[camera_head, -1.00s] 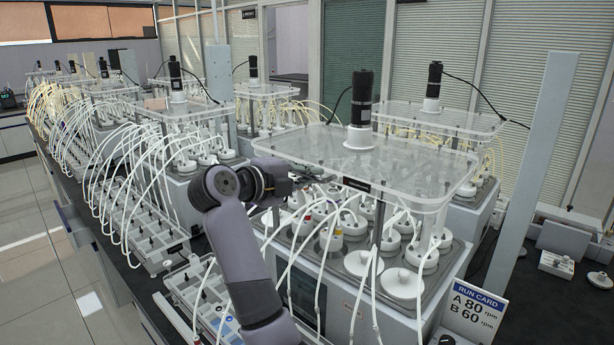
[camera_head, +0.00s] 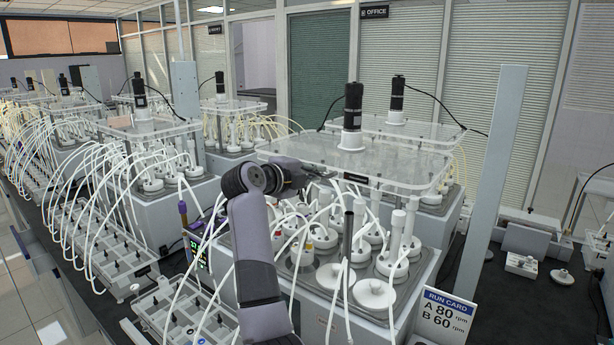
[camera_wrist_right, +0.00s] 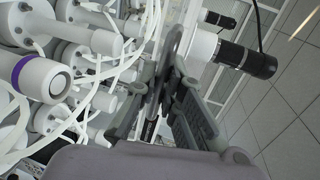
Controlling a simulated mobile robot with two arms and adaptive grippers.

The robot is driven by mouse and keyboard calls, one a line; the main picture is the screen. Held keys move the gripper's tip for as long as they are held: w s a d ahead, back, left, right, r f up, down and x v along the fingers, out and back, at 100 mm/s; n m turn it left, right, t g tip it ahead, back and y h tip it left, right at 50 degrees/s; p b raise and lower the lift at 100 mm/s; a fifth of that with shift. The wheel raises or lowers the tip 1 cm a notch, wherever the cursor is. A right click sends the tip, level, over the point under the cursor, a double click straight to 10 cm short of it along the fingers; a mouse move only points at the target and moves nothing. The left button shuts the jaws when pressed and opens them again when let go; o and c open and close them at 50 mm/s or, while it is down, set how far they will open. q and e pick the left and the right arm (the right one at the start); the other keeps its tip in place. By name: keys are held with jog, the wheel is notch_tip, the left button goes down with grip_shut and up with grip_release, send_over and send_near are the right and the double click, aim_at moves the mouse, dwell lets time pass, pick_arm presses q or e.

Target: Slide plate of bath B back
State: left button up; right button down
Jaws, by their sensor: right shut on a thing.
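A clear plate (camera_head: 405,172) with a black-and-white stirrer motor (camera_head: 352,120) on top is over the nearest bath (camera_head: 345,300). A small dark label (camera_head: 356,178) sits on its front edge; I cannot read it. My right gripper (camera_head: 312,176) is at the plate's front left edge, shut on it. Several white-capped bottles (camera_head: 398,265) stand in the bath below the plate. My left gripper is not in view.
White tubes (camera_head: 290,265) loop in front of the bath. A dark upright rod (camera_head: 347,238) stands at the bath's front. A run card (camera_head: 447,315) stands to the right, near a tall grey post (camera_head: 492,190). Another bath with a plate (camera_head: 440,135) is close behind.

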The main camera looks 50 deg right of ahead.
jog(key=c, duration=1.7)
grip_release()
jog(key=shift+a, duration=0.15)
jog(key=v, duration=1.2)
